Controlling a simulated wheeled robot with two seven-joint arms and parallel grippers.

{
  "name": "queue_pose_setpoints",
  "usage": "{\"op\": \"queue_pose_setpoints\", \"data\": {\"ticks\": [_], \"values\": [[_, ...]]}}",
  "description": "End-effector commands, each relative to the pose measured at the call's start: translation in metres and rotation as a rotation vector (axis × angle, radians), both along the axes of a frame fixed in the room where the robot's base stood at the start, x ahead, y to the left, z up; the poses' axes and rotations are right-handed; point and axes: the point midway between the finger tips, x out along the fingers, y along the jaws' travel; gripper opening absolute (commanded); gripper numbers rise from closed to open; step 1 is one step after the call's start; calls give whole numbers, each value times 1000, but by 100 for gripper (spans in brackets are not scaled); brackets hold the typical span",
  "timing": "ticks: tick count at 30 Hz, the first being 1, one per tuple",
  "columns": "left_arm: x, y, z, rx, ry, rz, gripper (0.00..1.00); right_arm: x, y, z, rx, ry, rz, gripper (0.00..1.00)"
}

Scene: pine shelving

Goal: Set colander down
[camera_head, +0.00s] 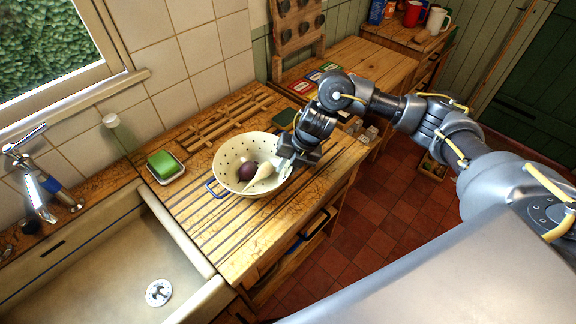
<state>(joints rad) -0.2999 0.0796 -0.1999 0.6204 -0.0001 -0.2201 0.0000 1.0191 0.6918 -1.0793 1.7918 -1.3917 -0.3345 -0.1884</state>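My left gripper is out of view.
A sink (100,275) lies left of the drainboard. A green sponge (163,163) on a white dish and a wooden rack (228,118) stand behind. The drainboard's front is clear. Mugs (437,21) stand at the back right.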

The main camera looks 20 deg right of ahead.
Motion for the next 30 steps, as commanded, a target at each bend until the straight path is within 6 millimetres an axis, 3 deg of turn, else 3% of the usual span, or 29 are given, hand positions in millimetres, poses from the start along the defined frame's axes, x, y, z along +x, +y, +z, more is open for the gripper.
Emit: {"op": "queue_pose_setpoints", "data": {"ticks": [9,21,30], "values": [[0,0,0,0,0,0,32,0,-2,9,1,-3,1,25],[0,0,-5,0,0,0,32,-13,-28,84,-2,-8,1,25],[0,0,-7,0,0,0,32,-19,-38,112,-1,-2,-1,25]]}}
